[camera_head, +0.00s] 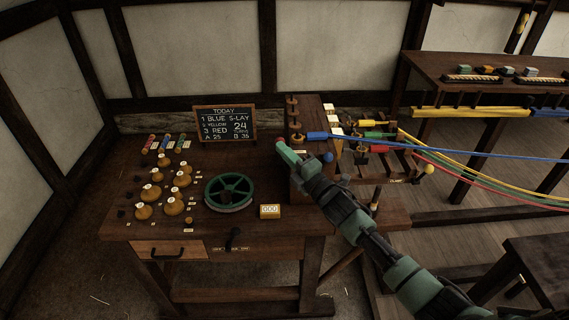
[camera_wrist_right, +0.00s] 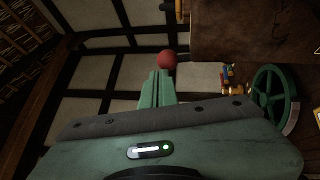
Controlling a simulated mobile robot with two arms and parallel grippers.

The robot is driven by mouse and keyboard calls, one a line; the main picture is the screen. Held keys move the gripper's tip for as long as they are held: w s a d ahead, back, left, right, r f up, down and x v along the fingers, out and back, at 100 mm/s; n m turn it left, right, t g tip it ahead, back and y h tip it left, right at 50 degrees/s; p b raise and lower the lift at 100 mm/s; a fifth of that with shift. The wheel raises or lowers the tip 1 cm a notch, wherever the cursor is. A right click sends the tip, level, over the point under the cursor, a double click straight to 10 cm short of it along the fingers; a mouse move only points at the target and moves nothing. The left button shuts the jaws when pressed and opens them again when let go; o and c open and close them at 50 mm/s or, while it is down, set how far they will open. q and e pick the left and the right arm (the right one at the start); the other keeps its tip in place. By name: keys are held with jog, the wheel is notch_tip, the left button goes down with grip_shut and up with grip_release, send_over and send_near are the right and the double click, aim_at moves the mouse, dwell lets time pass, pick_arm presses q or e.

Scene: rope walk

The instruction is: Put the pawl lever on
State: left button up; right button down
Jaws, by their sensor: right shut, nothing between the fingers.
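My right gripper (camera_head: 285,149) is shut and empty, its tip at the left side of the wooden block at the table's back right. A red ball knob (camera_wrist_right: 167,60) shows right at the fingertips in the right wrist view; I cannot tell if they touch. A blue ball knob (camera_head: 328,157) and a yellow ball knob (camera_head: 429,169) show further right. A black lever (camera_head: 235,236) is at the table's front edge. I cannot tell for sure which is the pawl lever. My left gripper is not in view.
The wooden table (camera_head: 120,228) bears a green wheel (camera_head: 229,191), a counter box (camera_head: 270,211), several rounded wooden pieces (camera_head: 174,206) and a chalkboard (camera_head: 226,124). Blue, yellow, red and green ropes (camera_head: 480,163) run right from the block. My right forearm crosses the table's right side.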

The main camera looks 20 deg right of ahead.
aim_at(283, 139)
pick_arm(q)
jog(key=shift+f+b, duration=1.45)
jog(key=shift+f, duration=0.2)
pick_arm(e)
jog(key=shift+w+d+r, duration=0.2)
jog(key=shift+w+r, duration=0.1)
jog(key=shift+w, duration=0.45)
jog(key=shift+w+d+r, duration=0.2)
jog(key=shift+w+r, duration=0.05)
jog(key=shift+w, duration=0.5)
jog(key=shift+w+d+r, duration=0.2)
jog(key=shift+w+r, duration=0.1)
jog(key=shift+w, duration=0.45)
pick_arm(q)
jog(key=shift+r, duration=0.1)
pick_arm(e)
jog(key=shift+r, duration=0.1)
